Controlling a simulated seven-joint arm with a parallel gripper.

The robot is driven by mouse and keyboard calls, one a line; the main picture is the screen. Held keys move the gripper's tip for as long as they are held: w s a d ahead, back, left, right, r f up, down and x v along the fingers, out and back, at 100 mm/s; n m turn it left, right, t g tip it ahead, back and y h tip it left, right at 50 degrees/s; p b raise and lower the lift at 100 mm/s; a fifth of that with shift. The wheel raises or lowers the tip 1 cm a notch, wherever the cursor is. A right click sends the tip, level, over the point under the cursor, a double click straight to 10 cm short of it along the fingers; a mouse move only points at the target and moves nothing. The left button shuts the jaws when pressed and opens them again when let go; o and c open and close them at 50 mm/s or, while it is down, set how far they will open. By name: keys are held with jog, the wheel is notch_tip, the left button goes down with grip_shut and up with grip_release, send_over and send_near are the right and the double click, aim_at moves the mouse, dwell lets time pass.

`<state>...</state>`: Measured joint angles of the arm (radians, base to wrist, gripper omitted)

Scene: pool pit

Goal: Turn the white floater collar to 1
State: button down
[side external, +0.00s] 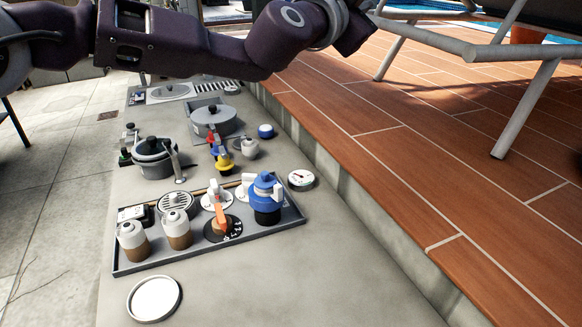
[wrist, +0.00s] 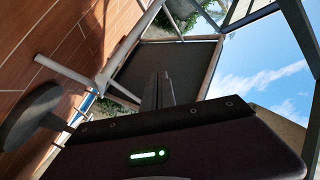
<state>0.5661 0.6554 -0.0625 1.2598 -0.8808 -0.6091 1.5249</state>
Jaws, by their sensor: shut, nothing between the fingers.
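In the side view a grey tray (side external: 140,266) holds several fittings. A white round piece with an upright knob (side external: 216,196) stands behind an orange handle (side external: 220,219) on a black marked dial (side external: 236,236). A second white round piece (side external: 243,190) is partly hidden by a blue-topped unit (side external: 265,192). I cannot tell which white piece is the floater collar, and its markings are too small to read. My gripper (wrist: 158,80) is shut and empty in the wrist view, pointing away from the tray. Its fingers do not show in the side view.
Two white-topped jars (side external: 132,240) and a round grate (side external: 175,202) share the tray. A white-faced disc (side external: 154,298) lies in front, a gauge (side external: 301,178) to the right. Grey pots (side external: 213,120) stand behind. A raised tiled deck (side external: 400,170) with a lounger (side external: 520,100) is at right.

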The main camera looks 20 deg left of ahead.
jog(key=s+d+f+g+y, duration=0.15)
jog(key=f+y, duration=0.35)
jog(key=f, duration=0.6)
jog(key=s+d+f+y, duration=0.15)
jog(key=f+y, duration=0.35)
jog(key=f, duration=0.6)
jog(key=s+a+f+g+y, duration=0.2)
jog(key=s+f+y, duration=0.15)
jog(key=f, duration=0.35)
jog(key=s+a+f+g+y, duration=0.1)
jog(key=s+f+g+y, duration=0.1)
jog(key=s+f, duration=0.4)
jog(key=w+a, duration=0.4)
jog(key=a, duration=0.4)
jog(key=shift+w+a+f, duration=0.25)
jog(key=shift+w+a, duration=0.1)
jog(key=shift+t+h, duration=0.35)
